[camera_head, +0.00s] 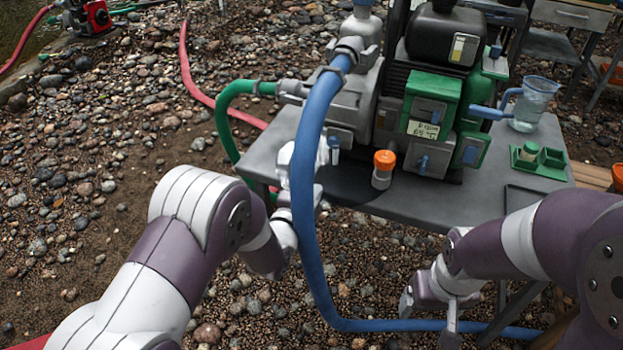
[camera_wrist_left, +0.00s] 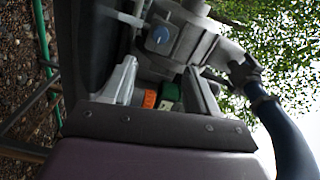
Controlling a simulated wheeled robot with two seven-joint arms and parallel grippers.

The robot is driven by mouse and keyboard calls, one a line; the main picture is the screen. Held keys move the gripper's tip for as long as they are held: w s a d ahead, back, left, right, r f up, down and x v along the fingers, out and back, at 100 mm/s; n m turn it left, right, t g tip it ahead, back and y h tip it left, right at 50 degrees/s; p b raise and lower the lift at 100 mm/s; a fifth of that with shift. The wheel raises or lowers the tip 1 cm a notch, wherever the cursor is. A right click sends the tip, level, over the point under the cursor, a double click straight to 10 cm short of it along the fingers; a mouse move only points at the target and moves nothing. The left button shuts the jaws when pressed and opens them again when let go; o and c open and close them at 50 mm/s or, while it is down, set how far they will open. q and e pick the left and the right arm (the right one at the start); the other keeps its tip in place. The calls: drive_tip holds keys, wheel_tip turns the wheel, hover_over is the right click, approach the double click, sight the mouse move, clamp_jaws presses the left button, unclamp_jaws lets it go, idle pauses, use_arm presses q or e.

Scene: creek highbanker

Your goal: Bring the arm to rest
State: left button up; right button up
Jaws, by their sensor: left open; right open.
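My left arm comes in from the left in the head view. Its gripper (camera_head: 288,168) is at the left front edge of the grey table, partly hidden behind the thick blue hose. In the left wrist view, the left gripper (camera_wrist_left: 160,80) has its two fingers apart with nothing held between them. An orange-capped bottle (camera_head: 383,169) stands on the table to its right; its orange cap (camera_wrist_left: 149,99) shows beyond the fingers. My right gripper (camera_head: 428,315) hangs below the table's front edge, open and empty, near the low run of the blue hose.
The blue hose (camera_head: 304,190) loops down in front of the grey table (camera_head: 345,185). A green and black engine with a pump (camera_head: 432,110), a clear jug (camera_head: 534,103) and a green tray (camera_head: 540,165) stand on it. Pebbly ground (camera_head: 75,200) lies open at left.

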idle(0.5)
use_arm(q)
drive_tip(key=s+a+f+n+g+y, duration=0.45)
drive_tip(key=s+f+n+g, duration=0.5)
drive_tip(key=f, duration=0.25)
drive_tip(key=s+a+r+n+g+y, duration=0.1)
drive_tip(key=s+a+r+n+g, duration=0.3)
drive_tip(key=s, duration=0.4)
drive_tip(key=s+a+r+n+g, duration=0.25)
drive_tip(key=s+a+n, duration=0.25)
drive_tip(key=s, duration=0.4)
wheel_tip(320, 180, up, 35)
drive_tip(key=w+p, duration=0.1)
drive_tip(key=p, duration=3.2)
drive_tip(key=shift+a+r+n+p, duration=0.2)
drive_tip(key=shift+a+n+p, duration=0.2)
drive_tip(key=shift+n, duration=0.05)
